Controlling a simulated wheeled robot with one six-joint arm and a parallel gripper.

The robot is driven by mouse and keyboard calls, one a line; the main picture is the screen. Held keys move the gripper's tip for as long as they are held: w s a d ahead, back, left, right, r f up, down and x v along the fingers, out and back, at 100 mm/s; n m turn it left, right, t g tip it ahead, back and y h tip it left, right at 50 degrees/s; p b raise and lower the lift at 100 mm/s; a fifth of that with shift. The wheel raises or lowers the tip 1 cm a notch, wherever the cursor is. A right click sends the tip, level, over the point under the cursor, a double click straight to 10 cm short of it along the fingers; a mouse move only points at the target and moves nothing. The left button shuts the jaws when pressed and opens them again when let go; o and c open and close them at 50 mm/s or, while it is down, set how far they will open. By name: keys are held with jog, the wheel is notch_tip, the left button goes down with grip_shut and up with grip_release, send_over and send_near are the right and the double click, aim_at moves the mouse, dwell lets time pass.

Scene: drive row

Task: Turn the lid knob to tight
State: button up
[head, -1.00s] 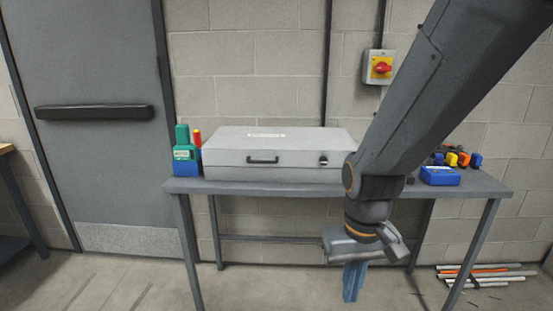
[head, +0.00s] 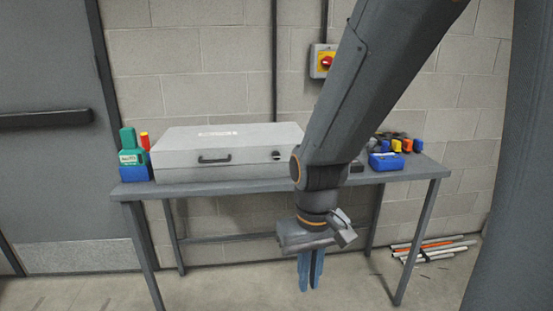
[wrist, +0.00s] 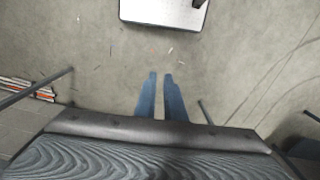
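The grey case (head: 185,142) lies shut on the workbench. A small dark round knob (head: 276,155) with a light mark is on its front face, right of the black handle (head: 214,160); I cannot read its setting. My gripper (head: 311,288) hangs pointing down in front of the bench, below the top's level and well apart from the knob. Its blue fingers also show in the wrist view (wrist: 161,76), apart with nothing between them, above bare floor. My arm covers the area just right of the case.
The workbench (head: 240,186) stands against a block wall. A green bottle in a blue holder (head: 132,160) is left of the case, a blue box (head: 386,161) and several tools right. A red switch (head: 325,61) is on the wall. Rods (head: 430,248) lie on the floor right.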

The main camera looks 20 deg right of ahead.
jog(key=o, duration=0.7)
jog(key=w+t, duration=0.1)
jog(key=w, duration=0.2)
jog(key=w+f+t, duration=0.1)
jog(key=w, duration=0.3)
jog(key=w+m+t+p, duration=0.1)
jog(key=w, duration=0.3)
jog(key=shift+f+t, duration=0.15)
jog(key=shift+t, duration=0.25)
jog(key=m+t+h+p, duration=0.3)
jog(key=m+t+p, duration=0.1)
jog(key=t, duration=1)
send_near(277, 157)
jog(key=shift+w+d+p, duration=0.2)
jog(key=shift+w+p, duration=0.05)
jog(key=shift+w, duration=1)
jog(key=shift+w+d+p, duration=0.2)
jog(key=shift+w+p, duration=0.1)
jog(key=shift+w, duration=0.95)
jog(key=shift+w+d+p, duration=0.2)
jog(key=shift+w+p, duration=0.05)
jog(key=shift+w, duration=1.05)
grip_shut()
